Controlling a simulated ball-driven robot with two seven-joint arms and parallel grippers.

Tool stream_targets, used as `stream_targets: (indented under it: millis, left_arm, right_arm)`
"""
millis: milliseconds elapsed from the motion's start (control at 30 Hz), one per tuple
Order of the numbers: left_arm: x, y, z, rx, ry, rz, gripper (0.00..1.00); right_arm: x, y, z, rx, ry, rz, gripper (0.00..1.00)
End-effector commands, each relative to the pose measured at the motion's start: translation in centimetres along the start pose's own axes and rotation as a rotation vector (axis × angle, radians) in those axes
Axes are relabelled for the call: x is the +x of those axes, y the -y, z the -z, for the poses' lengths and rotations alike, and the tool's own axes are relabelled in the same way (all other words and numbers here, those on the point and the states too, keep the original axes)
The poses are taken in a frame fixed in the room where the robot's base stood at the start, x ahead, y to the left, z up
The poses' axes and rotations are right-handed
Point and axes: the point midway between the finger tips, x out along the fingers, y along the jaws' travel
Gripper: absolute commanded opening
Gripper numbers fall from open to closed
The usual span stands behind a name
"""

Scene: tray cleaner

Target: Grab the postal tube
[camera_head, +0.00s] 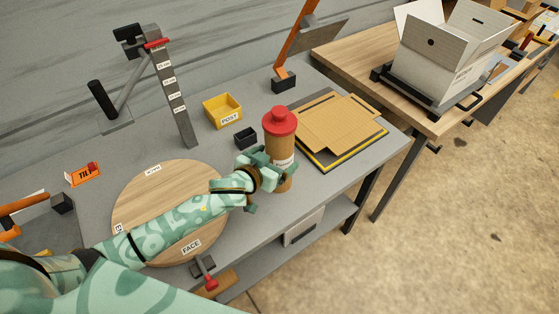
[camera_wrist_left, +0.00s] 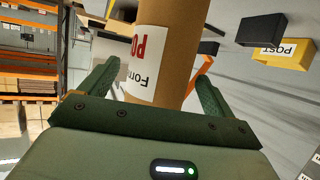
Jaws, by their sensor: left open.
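The postal tube (camera_head: 279,136) is a brown cardboard cylinder with a red cap and a white label, standing upright on the grey bench. My left gripper (camera_head: 262,183) is at the tube's lower half in the head view, reaching in from the left. In the left wrist view the tube (camera_wrist_left: 178,45) stands between the two green fingers of the left gripper (camera_wrist_left: 155,85), which are open with a gap visible at the sides. The tube's label (camera_wrist_left: 146,62) faces the wrist camera. My right gripper is not in view.
A round wooden turntable (camera_head: 140,187) lies under my left arm. A yellow POST bin (camera_head: 222,111) and a small black box (camera_head: 245,138) stand behind the tube. Flat cardboard (camera_head: 335,120) lies on a mat to its right. An open white box (camera_head: 440,60) stands on the wooden table.

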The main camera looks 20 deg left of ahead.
Motion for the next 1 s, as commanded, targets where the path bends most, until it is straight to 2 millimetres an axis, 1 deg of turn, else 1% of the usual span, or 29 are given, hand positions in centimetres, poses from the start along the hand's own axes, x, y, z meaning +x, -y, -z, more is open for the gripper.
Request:
stream_targets:
  millis: [33, 133, 233, 400, 433, 467, 500, 567, 600, 867, 1000]
  left_arm:
    - [1.0, -0.1, -0.1, 0.002, -0.001, 0.001, 0.89]
    - [2.2, -0.1, -0.1, 0.000, -0.001, 0.000, 0.89]
    - [2.6, -0.1, -0.1, 0.000, 0.000, 0.000, 0.89]
    - [2.6, -0.1, 0.0, 0.000, 0.000, -0.001, 0.89]
    - [2.6, -0.1, 0.0, 0.000, 0.000, 0.000, 0.84]
    - [2.6, -0.1, 0.0, 0.000, 0.000, 0.000, 0.75]
    - [2.6, -0.1, 0.0, 0.000, 0.000, 0.000, 0.64]
    - [2.6, -0.1, 0.0, 0.000, 0.000, 0.000, 0.48]
    - [2.6, -0.1, 0.0, 0.000, 0.000, 0.000, 0.37]
    - [2.6, -0.1, 0.1, 0.000, -0.001, 0.000, 0.37]
    - [2.4, -0.1, 0.5, 0.000, -0.002, 0.000, 0.37]
  right_arm:
    - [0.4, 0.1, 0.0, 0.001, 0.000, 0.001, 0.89]
    - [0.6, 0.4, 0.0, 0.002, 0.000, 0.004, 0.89]
    - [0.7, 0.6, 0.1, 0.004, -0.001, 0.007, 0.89]
    - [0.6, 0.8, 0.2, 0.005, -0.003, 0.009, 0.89]
    - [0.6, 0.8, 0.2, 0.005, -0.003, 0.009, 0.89]
    - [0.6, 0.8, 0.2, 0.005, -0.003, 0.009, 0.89]
    - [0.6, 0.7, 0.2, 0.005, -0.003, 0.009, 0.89]
    - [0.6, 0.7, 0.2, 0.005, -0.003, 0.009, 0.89]
    - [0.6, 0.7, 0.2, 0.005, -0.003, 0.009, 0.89]
    - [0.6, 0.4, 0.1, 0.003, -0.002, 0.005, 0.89]
    - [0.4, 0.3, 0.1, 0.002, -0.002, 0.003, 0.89]
